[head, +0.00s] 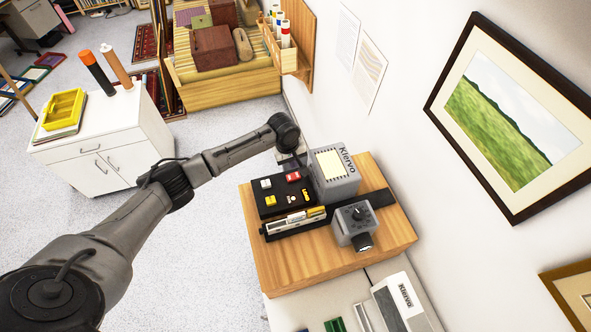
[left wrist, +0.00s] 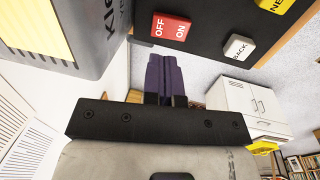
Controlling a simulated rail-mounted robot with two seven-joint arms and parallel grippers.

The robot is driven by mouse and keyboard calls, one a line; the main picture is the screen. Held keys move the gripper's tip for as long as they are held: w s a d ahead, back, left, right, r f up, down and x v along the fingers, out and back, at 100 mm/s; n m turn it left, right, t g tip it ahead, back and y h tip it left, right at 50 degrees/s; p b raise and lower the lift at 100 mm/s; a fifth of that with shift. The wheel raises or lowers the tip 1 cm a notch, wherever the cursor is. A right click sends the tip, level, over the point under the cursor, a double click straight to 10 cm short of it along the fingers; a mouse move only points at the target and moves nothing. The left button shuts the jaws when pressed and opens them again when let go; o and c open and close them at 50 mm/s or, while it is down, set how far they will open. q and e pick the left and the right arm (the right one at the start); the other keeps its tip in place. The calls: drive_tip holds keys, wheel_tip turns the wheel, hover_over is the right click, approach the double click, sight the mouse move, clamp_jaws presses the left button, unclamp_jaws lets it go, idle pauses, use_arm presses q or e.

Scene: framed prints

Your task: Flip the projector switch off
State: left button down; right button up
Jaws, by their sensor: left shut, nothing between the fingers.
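The projector (head: 337,180) is a grey Klervo box with a black control panel (head: 270,208), on a wooden-topped stand. The red rocker switch (head: 293,177) sits at the panel's edge near the grey box. In the left wrist view the switch (left wrist: 170,29) shows OFF and ON labels; I cannot tell which side is pressed. My left gripper (head: 291,159) is just beyond the panel's far edge, partly hidden by its own wrist. Its purple fingertips (left wrist: 166,60) are shut and empty, close to the switch in the picture; contact is not visible. My right gripper is not in view.
A white BACK button (left wrist: 238,47) and a yellow NEXT button (left wrist: 274,4) are also on the panel. A grey knobbed device (head: 356,222) stands on the wooden top (head: 290,265). The wall with a framed print (head: 505,120) is at right. A white cabinet (head: 105,145) stands left.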

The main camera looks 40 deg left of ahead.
sight(297, 174)
use_arm(q)
drive_tip(key=shift+w+d+f, duration=0.1)
drive_tip(key=shift+w+f, duration=0.05)
drive_tip(key=shift+f, duration=0.9)
drive_tip(key=shift+w+d+f, duration=0.1)
drive_tip(key=shift+f, duration=0.95)
drive_tip(key=shift+w+d+f, duration=0.1)
drive_tip(key=shift+w+f, duration=0.05)
drive_tip(key=shift+f, duration=0.9)
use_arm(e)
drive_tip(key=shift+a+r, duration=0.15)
